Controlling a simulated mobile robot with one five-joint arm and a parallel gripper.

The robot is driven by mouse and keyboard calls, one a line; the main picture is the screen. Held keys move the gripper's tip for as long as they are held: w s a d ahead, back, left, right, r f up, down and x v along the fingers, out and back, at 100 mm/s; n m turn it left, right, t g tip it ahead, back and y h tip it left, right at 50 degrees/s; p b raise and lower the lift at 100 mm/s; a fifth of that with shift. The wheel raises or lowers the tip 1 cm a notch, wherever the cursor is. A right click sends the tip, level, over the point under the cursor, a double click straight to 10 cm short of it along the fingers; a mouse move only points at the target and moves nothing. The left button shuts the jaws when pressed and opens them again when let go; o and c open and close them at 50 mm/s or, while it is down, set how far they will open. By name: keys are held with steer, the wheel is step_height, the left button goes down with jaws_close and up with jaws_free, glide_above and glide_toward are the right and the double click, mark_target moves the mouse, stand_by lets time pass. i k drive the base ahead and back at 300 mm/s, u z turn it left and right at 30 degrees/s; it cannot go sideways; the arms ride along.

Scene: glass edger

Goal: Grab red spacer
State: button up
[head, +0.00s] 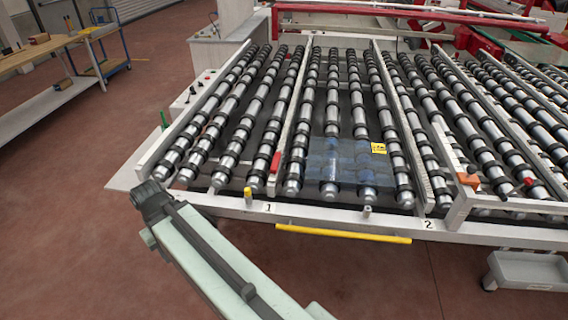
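A small red block (275,162), which looks like the red spacer, sits upright at the rail beside the rollers, near the front of the roller table (310,214) and above the number 1 label. A second small red piece (529,181) lies farther right among the rollers; its shape is too small to tell. My arm reaches up from the bottom edge to the left of the table's front, with its bend left of the red block and apart from it. My gripper's fingers are not in view.
A clear glass sheet (345,162) with a yellow label lies on the rollers right of the red block. A yellow bar (343,234) runs along the front edge. An orange block (468,180) sits at right.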

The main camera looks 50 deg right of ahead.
mark_target(273, 169)
steer(key=z, duration=0.1)
steer(key=i, duration=1)
steer(key=u, duration=0.05)
